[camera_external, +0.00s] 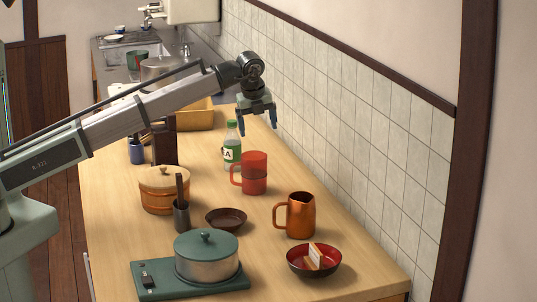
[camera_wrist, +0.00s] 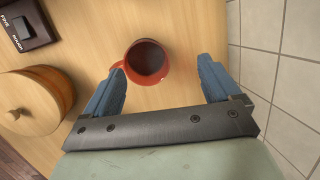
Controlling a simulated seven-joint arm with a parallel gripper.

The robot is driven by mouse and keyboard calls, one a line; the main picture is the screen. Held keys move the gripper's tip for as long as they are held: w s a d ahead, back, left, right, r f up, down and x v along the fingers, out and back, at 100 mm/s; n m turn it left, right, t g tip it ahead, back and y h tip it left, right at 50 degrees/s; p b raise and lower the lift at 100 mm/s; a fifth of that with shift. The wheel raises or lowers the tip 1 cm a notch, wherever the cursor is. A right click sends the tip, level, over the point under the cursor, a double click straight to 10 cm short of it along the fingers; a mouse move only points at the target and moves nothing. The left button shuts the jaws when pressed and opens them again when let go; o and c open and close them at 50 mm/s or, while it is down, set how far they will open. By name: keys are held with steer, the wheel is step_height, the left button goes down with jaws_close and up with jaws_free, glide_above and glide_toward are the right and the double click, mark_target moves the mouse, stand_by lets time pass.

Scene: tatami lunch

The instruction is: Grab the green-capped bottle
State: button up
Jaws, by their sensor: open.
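The green-capped bottle (camera_external: 232,147) stands upright on the wooden counter behind the red mugs, clear with a green label marked A. My gripper (camera_external: 257,121) hangs above the counter, to the right of the bottle and higher than its middle, with its fingers pointing down. It is open and empty, and its blue fingers (camera_wrist: 160,85) stand wide apart in the wrist view. The bottle cannot be made out in the wrist view. A red mug (camera_wrist: 147,62) shows there between and beyond the fingertips.
A copper pitcher (camera_external: 300,215), a lidded wooden pot (camera_external: 165,190) and a dark box (camera_external: 164,142) are also on the counter. The tiled wall (camera_external: 330,120) runs along the right side.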

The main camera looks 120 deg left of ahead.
mark_target(232, 131)
steer(key=s+a+r+m+g, duration=0.1)
steer(key=s+a+r, duration=0.15)
steer(key=s, duration=0.35)
steer(key=s+a+r+g, duration=0.1)
steer(key=s+a, duration=0.3)
steer(key=s, duration=0.2)
steer(key=shift+y, duration=0.3)
steer(key=x, duration=1.4)
steer(key=shift+s, duration=0.15)
steer(key=c, duration=1.4)
